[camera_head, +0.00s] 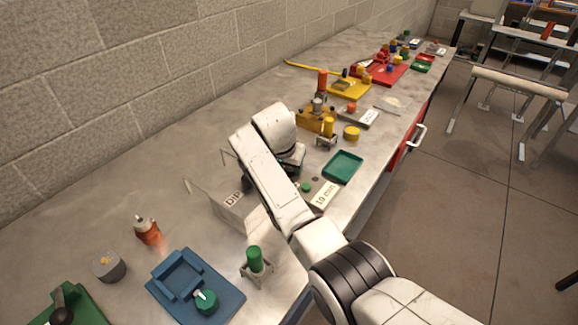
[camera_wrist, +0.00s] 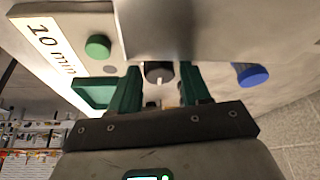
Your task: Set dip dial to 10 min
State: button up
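In the wrist view, my gripper (camera_wrist: 160,80) has two green fingers standing apart, one on each side of a small dark round dial (camera_wrist: 159,70) with a light pointer. A gap shows between the dial and each finger. The dial is on the underside or face of a grey metal box. A white "10 min" label (camera_wrist: 52,45) is at the left, with a green round button (camera_wrist: 97,46) beside it. In the head view, the grey box with the "DIP" label (camera_head: 234,199) and the "10 min" plate (camera_head: 323,195) show beside my arm, which hides the dial and fingertips.
A blue round knob (camera_wrist: 251,76) sits right of the dial. On the bench are a green tray (camera_head: 343,167), a blue tray (camera_head: 170,291), a green cylinder on a stand (camera_head: 254,259) and an orange bottle (camera_head: 147,231). A block wall runs along the back.

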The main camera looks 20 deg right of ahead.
jog(key=shift+o, duration=1)
jog(key=shift+r, duration=0.1)
jog(key=v, duration=1)
jog(key=shift+r+b, duration=0.25)
jog(key=shift+b, duration=0.15)
jog(key=shift+a, duration=0.1)
